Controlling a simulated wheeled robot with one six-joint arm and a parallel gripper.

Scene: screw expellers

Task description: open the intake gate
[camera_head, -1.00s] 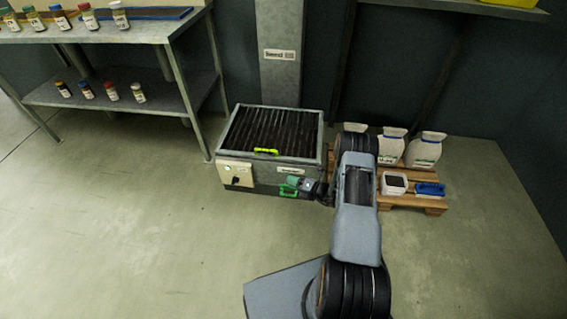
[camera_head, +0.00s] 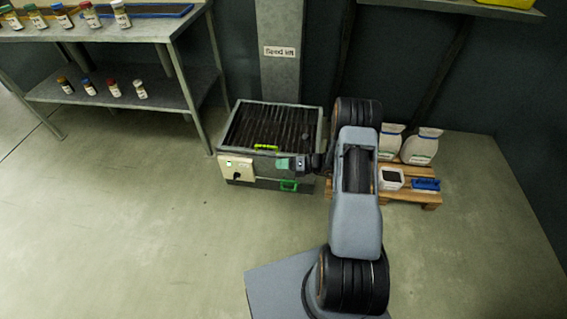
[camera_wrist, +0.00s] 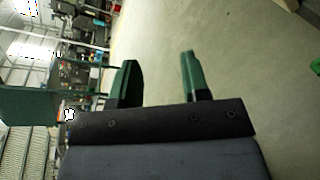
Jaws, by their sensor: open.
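The box-shaped machine (camera_head: 222,150) stands on the floor against a grey column, with a dark ribbed grate (camera_head: 262,122) on its open top. A yellow-green handle (camera_head: 265,147) sits at the grate's front edge. I cannot tell for certain which part is the intake gate. A green handle (camera_head: 288,185) is low on the front face. My gripper (camera_head: 278,163) is in front of the machine's upper front edge, right of and slightly below the yellow-green handle. It looks empty. In the wrist view my gripper (camera_wrist: 158,58) has its two green fingers spread apart, with floor between them.
A control panel (camera_head: 238,168) with a dark knob is on the machine's front left. A wooden pallet (camera_head: 410,198) with white bags (camera_head: 422,147) and a blue tray (camera_head: 426,184) is at right. A shelved table (camera_head: 120,95) with jars is at left. The front floor is clear.

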